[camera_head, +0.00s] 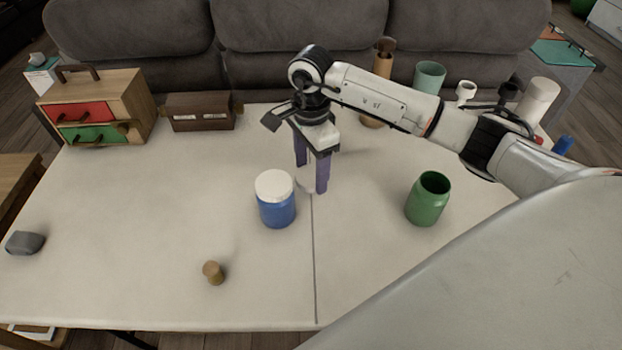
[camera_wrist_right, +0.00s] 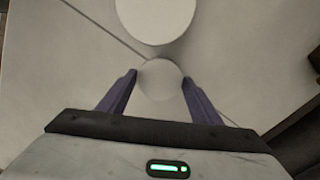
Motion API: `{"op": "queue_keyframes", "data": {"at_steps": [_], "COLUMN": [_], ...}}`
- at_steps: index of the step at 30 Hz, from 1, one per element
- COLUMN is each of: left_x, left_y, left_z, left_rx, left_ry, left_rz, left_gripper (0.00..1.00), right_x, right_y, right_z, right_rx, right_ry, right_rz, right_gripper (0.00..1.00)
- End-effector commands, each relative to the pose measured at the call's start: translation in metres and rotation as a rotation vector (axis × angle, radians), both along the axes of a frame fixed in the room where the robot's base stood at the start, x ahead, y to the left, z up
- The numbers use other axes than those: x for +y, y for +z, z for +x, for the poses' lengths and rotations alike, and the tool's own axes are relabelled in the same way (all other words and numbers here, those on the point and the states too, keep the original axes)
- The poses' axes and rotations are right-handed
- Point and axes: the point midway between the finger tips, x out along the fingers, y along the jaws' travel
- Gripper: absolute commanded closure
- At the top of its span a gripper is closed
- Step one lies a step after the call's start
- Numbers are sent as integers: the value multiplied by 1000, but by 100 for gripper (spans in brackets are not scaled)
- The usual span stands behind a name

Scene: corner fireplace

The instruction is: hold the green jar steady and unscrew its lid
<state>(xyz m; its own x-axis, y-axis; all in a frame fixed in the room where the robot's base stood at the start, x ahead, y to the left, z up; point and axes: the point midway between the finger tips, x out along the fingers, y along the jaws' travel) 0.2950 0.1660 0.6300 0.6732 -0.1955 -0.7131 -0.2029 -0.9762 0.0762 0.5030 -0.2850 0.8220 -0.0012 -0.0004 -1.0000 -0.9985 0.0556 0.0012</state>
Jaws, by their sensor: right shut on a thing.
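The green jar (camera_head: 427,200) stands upright and open on the right part of the table in the head view, with nothing on its mouth. My right gripper (camera_head: 312,186) is left of it, pointing down behind and right of the blue jar. Its purple fingers are shut on a round white lid (camera_head: 305,184), which shows between the fingertips in the right wrist view (camera_wrist_right: 160,79). I cannot tell whether the lid touches the table. My left gripper is not in view.
The blue jar (camera_head: 277,209) with its white lid stands close to my right gripper. A cork-like stopper (camera_head: 213,272) and a grey stone-like piece (camera_head: 24,243) lie nearer the front. A drawer box (camera_head: 137,95) and a brown box (camera_head: 201,112) stand at the back left. The front middle is clear.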

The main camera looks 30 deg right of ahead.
Motion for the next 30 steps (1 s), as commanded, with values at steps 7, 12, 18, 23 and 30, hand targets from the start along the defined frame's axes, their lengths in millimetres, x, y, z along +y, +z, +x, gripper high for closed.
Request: {"op": "queue_keyframes", "data": {"at_steps": [7, 12, 18, 23, 30], "left_x": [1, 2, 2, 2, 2], "left_y": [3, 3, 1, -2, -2], "left_z": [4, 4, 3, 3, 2], "left_rx": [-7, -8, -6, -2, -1], "left_ry": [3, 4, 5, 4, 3], "left_rz": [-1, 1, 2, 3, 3], "left_gripper": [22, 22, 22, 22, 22], "right_x": [0, 0, 0, 0, 0], "right_y": [-27, -40, -40, -43, -43], "right_z": [-1, 0, 0, 0, 0], "right_rx": [3, -1, -2, -2, -1], "right_ry": [0, 3, 3, 3, 3], "right_rz": [2, 2, 1, 0, 0], "right_gripper": [68, 68, 68, 35, 23]}}
